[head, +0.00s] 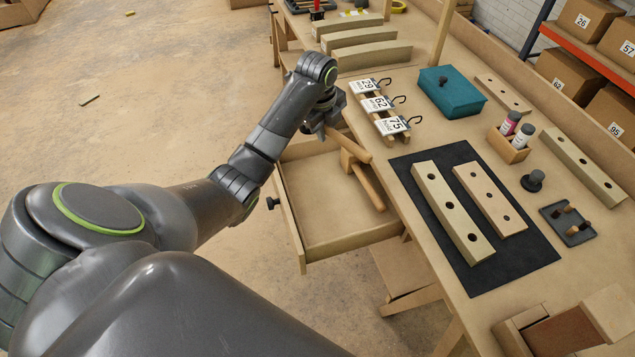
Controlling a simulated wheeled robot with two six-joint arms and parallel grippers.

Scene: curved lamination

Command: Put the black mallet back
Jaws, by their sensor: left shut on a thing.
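My left gripper (326,118) is over the far end of the open drawer (318,205) at the bench's left side. It is shut on a light wooden handle (349,143) that slants down to the right from the jaws. No black mallet head shows clearly; dark gripper parts cover that end of the handle. Just below, a second light wooden piece with a handle (370,187) lies along the drawer's right side. I cannot tell whether the two pieces touch. My right gripper is not in view.
The drawer's front half looks empty. Numbered tags with hooks (378,104) stand on the bench just right of the gripper. A black mat (520,258) with drilled wooden pieces, a teal box (452,92) and a bottle holder (508,148) lie further right.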

